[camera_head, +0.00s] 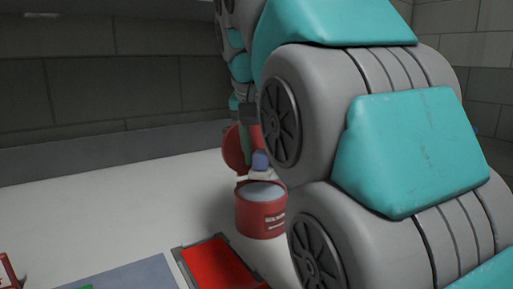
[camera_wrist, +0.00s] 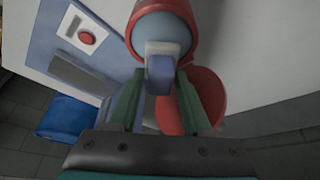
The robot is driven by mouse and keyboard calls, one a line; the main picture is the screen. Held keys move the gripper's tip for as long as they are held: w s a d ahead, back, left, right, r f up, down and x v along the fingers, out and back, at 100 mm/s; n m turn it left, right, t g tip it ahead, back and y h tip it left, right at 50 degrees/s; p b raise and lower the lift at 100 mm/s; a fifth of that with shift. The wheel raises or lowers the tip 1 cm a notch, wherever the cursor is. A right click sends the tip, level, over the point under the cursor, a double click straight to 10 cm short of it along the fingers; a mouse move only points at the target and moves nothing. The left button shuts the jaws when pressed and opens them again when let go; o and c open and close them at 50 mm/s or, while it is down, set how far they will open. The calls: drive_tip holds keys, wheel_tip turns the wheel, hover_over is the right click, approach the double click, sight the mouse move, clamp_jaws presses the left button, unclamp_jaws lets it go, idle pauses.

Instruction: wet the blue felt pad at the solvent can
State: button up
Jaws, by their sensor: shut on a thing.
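The blue felt pad (camera_head: 259,160) has a blue upper block and a pale lower part; it also shows in the wrist view (camera_wrist: 159,75). My gripper (camera_wrist: 158,85) is shut on its blue block between two green fingers. The red solvent can (camera_head: 262,216) stands open on the white surface, with a blue-grey top inside its rim; it is at the top of the wrist view (camera_wrist: 165,28). The pad is over the can's mouth, pale part toward it. I cannot tell whether it touches. The red round lid (camera_wrist: 206,98) stands tilted open behind the can.
A red tray with a dark rim (camera_head: 218,262) lies in front of the can. A blue-grey panel (camera_head: 130,275) is left of it; the wrist view shows a red button (camera_wrist: 87,38) on a white plate. My arm hides the right side.

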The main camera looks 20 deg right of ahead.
sight(262, 173)
drive_tip(key=shift+s+f, duration=0.15)
drive_tip(key=shift+f, duration=0.15)
drive_tip(key=shift+f+b, duration=0.5)
drive_tip(key=shift+f, duration=0.65)
drive_tip(key=shift+f+b, duration=0.4)
drive_tip(key=shift+f, duration=0.1)
idle(1.8)
